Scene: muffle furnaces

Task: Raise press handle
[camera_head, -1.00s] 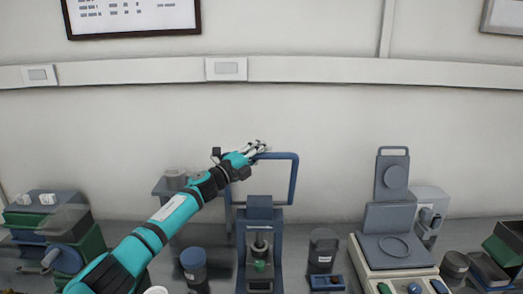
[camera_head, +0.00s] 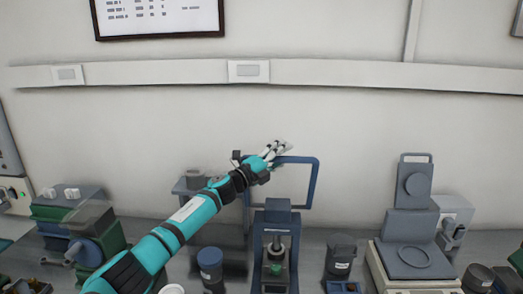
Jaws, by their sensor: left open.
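The press (camera_head: 278,218) is a blue-grey frame standing on the bench, with a small green part low in its opening. Its blue handle (camera_head: 314,182) is a raised rectangular loop above and behind the press body. My left gripper (camera_head: 282,148) is at the top left part of the loop, with its pale fingers open. I cannot tell whether the fingers touch the bar. The left part of the loop is partly hidden by my left arm. My right gripper is not in view.
A grey machine with an upright lid (camera_head: 414,188) stands to the right. A dark blue jar (camera_head: 210,264) and a dark canister (camera_head: 341,252) flank the press. A green and grey device (camera_head: 92,240) is at the left.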

